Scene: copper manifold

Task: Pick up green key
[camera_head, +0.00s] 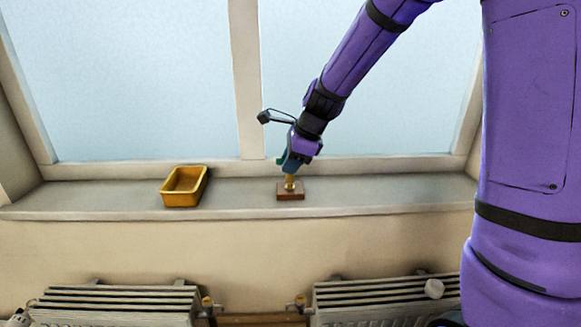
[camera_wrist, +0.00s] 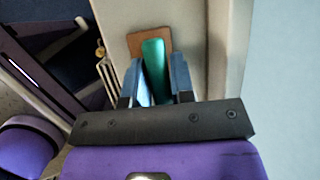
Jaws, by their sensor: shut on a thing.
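The green key (camera_wrist: 154,57) sits between the two blue fingers of my gripper (camera_wrist: 157,78) in the wrist view, and the gripper is shut on it. In the head view a little green of the key (camera_head: 281,160) shows beside my gripper (camera_head: 290,165), just above the sill. Below it is a brass-coloured piece (camera_head: 289,183) on a small brown block (camera_head: 291,196). The block (camera_wrist: 150,36) also shows behind the key in the wrist view. I cannot tell whether the key still touches the brass piece, as the gripper covers that spot.
A yellow tray (camera_head: 183,202) stands on the window sill (camera_head: 110,198) to the left, and looks empty. The sill between tray and block is clear. The window (camera_head: 150,80) is close behind. Radiators (camera_head: 118,303) stand below the sill.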

